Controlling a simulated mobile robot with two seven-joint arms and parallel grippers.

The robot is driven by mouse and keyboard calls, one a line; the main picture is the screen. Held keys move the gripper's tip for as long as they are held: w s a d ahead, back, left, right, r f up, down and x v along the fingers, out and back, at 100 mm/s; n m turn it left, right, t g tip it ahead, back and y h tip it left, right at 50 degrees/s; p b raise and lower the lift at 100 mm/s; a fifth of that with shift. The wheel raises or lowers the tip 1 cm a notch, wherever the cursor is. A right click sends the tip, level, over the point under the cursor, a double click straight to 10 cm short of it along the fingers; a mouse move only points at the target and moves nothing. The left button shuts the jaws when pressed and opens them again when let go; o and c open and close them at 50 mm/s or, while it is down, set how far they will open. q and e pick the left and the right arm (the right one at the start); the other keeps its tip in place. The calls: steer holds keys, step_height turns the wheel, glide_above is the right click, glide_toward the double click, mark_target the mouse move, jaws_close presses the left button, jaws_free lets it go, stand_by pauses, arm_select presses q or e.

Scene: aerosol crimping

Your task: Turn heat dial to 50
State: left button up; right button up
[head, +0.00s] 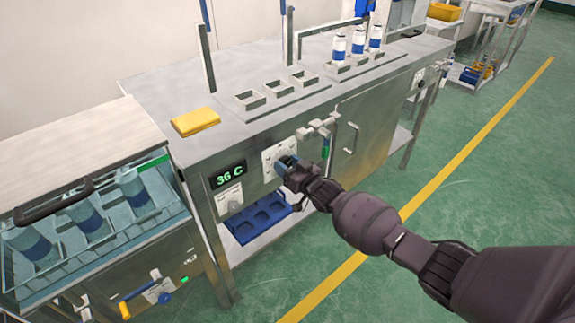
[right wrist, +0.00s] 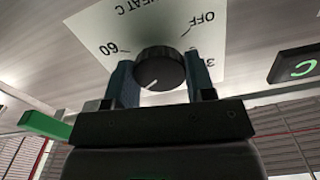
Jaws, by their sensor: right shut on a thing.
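The heat dial (right wrist: 160,68) is a round dark knob on a white plate marked HEAT C, OFF and 60, upside down in the right wrist view. A white pointer line on it points to the lower left of that view, below the 60 mark. My right gripper (right wrist: 162,85) is shut on the dial, one finger on each side. In the head view my right gripper (head: 286,165) covers the dial on its white plate (head: 269,156) on the bench front. The green display (head: 229,174) reads 36 C. My left gripper is not in view.
A blue tray (head: 243,236) is below. A yellow block (head: 195,121) lies on the bench (head: 230,85); a bath with cans (head: 89,222) stands left.

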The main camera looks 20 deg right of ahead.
steer(key=o, duration=0.9)
steer(key=shift+s+d, duration=0.15)
steer(key=shift+s, duration=0.25)
steer(key=p+v, duration=0.2)
steer(key=v, duration=0.8)
steer(key=shift+p, duration=0.35)
